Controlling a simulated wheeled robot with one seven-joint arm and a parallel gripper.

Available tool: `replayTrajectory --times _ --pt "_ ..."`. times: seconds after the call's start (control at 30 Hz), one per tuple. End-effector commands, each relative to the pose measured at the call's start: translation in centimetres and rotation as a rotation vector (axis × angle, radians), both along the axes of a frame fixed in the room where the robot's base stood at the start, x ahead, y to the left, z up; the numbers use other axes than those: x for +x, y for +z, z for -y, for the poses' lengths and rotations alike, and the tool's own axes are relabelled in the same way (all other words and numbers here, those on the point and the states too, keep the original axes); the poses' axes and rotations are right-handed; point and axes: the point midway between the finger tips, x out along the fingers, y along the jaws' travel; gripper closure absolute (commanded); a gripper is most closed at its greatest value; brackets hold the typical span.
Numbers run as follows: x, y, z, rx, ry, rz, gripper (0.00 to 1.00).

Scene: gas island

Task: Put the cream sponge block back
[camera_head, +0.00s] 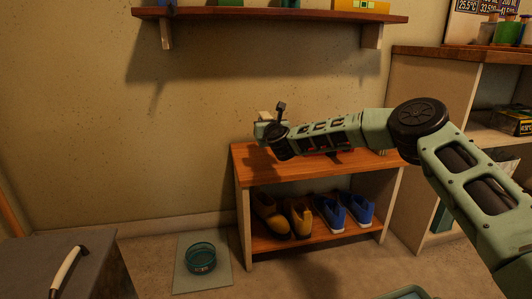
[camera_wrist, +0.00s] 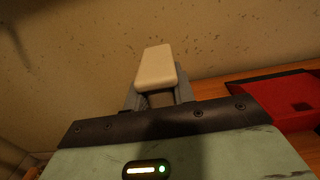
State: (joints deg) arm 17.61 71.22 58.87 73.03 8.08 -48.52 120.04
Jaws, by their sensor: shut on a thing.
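The cream sponge block (camera_wrist: 156,66) is between the fingers of my gripper (camera_wrist: 158,96) in the wrist view, with the speckled wall behind it. My gripper is shut on it. In the head view a small pale part of the block (camera_head: 265,116) shows at the end of my gripper (camera_head: 268,126), above the left end of the wooden bench top (camera_head: 250,165). The rest of the block is hidden there by the gripper and wrist.
A red object (camera_wrist: 280,98) lies on the wooden surface at the right of the wrist view. Yellow-brown shoes (camera_head: 283,216) and blue shoes (camera_head: 343,210) stand on the bench's lower shelf. A teal bowl (camera_head: 201,258) is on a floor mat. A wall shelf (camera_head: 270,17) hangs above; a cabinet (camera_head: 435,75) stands right.

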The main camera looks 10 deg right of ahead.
Motion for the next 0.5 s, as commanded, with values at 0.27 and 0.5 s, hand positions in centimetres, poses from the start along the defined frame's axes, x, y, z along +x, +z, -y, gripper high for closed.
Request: replayTrajectory --times 0.27,0.5 --pt "0.0 -3.7 0.0 -0.001 0.000 0.000 1.00" --pt "0.0 -7.3 0.1 -0.001 -0.001 0.000 1.00"
